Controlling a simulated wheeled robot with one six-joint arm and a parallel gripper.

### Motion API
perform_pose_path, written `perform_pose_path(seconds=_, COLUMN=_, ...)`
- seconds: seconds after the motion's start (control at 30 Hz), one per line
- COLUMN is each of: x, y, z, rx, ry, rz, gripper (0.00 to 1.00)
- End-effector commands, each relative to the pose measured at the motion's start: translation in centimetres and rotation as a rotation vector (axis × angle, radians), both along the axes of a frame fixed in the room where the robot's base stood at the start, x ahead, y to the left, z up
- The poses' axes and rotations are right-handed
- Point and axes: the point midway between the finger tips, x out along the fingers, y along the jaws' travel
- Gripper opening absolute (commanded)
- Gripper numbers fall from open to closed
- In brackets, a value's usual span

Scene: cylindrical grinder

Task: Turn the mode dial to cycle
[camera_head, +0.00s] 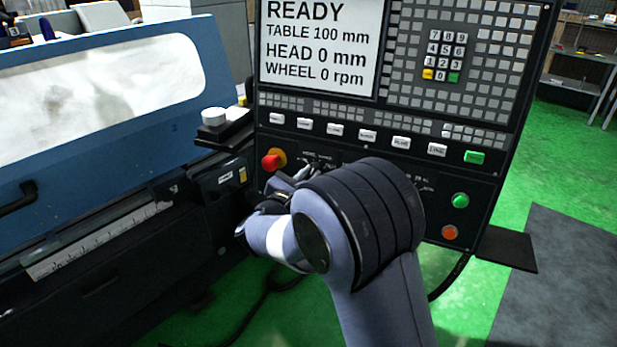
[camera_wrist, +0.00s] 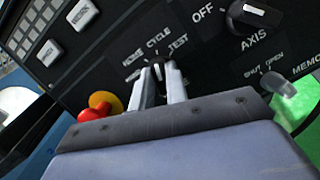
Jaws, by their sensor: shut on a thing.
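The mode dial (camera_wrist: 158,69) is a small dark knob on the lower part of the black control panel, with a pale mark on its near edge. The printed words CYCLE and TEST stand just beyond it in the wrist view. My gripper (camera_wrist: 157,82) is shut on the dial, with one pale finger on each side of it. In the head view my gripper (camera_head: 311,173) reaches the panel below the row of white keys, and my arm hides most of the dial. The dial's exact setting is hard to read.
A red emergency button (camera_head: 271,162) on a yellow base sits left of the dial. Green (camera_head: 460,200) and orange (camera_head: 449,232) buttons sit lower right. The panel screen (camera_head: 320,45) reads READY.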

Motion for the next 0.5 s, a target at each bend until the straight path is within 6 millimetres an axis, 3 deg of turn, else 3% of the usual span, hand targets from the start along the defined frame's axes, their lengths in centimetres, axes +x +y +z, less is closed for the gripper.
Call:
perform_pose_path(seconds=0.13, x=-0.01, y=-0.01, z=0.02, rx=0.001, ry=-0.001, rz=-0.001, gripper=0.00)
perform_pose_path(seconds=0.17, x=-0.01, y=-0.01, z=0.02, rx=0.001, ry=-0.001, rz=-0.001, gripper=0.15)
perform_pose_path(seconds=0.4, x=-0.01, y=0.00, z=0.01, rx=0.002, ry=-0.001, rz=-0.001, gripper=0.35)
perform_pose_path(seconds=0.5, x=-0.01, y=0.00, z=0.01, rx=0.002, ry=-0.001, rz=-0.001, gripper=0.36)
